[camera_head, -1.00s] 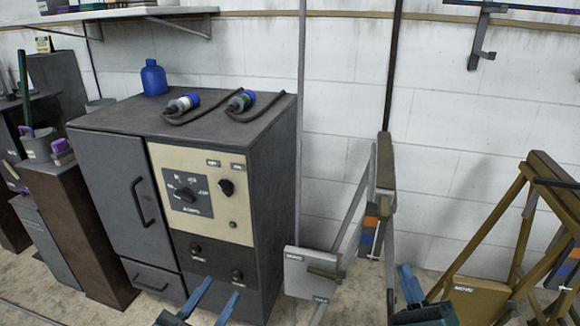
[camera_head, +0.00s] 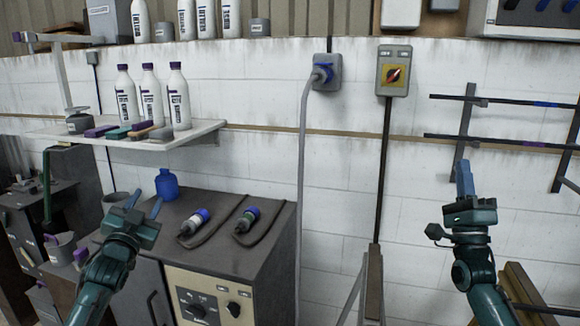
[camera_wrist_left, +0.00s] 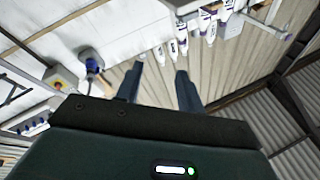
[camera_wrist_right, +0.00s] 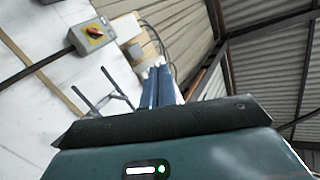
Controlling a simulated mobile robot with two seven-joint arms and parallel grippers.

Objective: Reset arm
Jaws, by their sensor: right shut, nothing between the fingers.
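My left gripper (camera_head: 143,212) is raised in front of the dark cabinet at the left of the head view. Its two blue fingers are apart with nothing between them; they also show spread in the left wrist view (camera_wrist_left: 158,88). My right gripper (camera_head: 465,180) is raised at the right, in front of the white block wall, pointing up. Its fingers are together and hold nothing; they also show side by side in the right wrist view (camera_wrist_right: 160,88). Neither gripper touches anything that I can see.
A cabinet (camera_head: 260,245) carries a blue bottle (camera_head: 167,185) and two cabled connectors. A shelf (camera_head: 205,130) with white bottles juts from the wall. A socket (camera_head: 326,72), a yellow-faced switch (camera_head: 393,72) and a wall rack (camera_head: 465,130) are behind. Space between my arms is clear.

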